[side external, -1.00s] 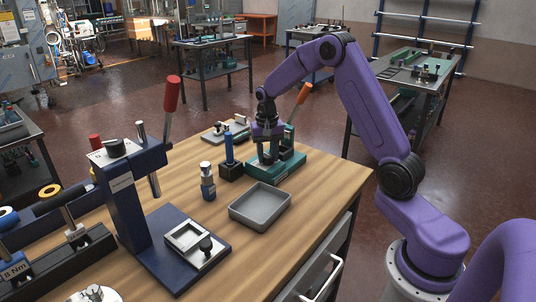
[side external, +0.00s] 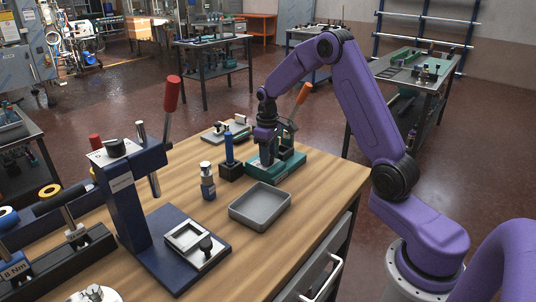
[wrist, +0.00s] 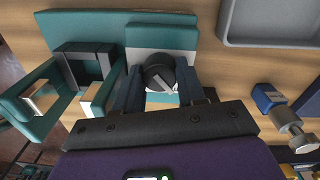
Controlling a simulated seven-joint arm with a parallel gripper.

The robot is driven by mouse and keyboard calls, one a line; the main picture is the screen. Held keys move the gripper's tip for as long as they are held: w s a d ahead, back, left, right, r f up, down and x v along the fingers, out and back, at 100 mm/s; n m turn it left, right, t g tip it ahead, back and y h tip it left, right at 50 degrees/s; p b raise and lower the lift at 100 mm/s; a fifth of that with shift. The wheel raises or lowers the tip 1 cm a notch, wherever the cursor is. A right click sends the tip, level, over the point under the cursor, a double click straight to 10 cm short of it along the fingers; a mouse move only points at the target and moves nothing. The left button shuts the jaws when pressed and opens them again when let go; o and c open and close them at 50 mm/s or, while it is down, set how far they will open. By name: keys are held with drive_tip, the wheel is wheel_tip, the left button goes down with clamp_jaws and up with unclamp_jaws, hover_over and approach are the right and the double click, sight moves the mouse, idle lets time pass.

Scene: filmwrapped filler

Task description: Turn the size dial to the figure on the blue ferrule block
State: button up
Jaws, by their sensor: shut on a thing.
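The size dial (wrist: 160,72) is a round black knob with a pale pointer line, on a white plate of the teal tool (wrist: 160,38). In the wrist view my gripper (wrist: 160,84) has a dark finger on each side of the dial and is shut on it. The teal tool (side external: 291,166), with an orange lever, also shows in the side view, where my gripper (side external: 267,160) hides the dial. The blue ferrule block (side external: 208,188), topped by a silver ferrule, stands upright apart from the tool. The wrist view shows the block (wrist: 267,96) at right; its figure is unreadable.
A grey tray (side external: 260,223) lies in front of the teal tool. A dark block with a blue post (side external: 229,150) stands to its left. A navy press (side external: 130,200) with a red lever stands further left. Bare wood lies around the tray.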

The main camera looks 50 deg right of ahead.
drive_tip(key=shift+n, duration=1.9)
drive_tip(key=o, duration=1.1)
drive_tip(key=shift+c, duration=0.2)
drive_tip(key=shift+d+r, duration=0.1)
drive_tip(key=shift+a+r, duration=0.15)
drive_tip(key=shift+r, duration=1.85)
drive_tip(key=shift+a+r, duration=0.1)
drive_tip(key=shift+r, duration=1.85)
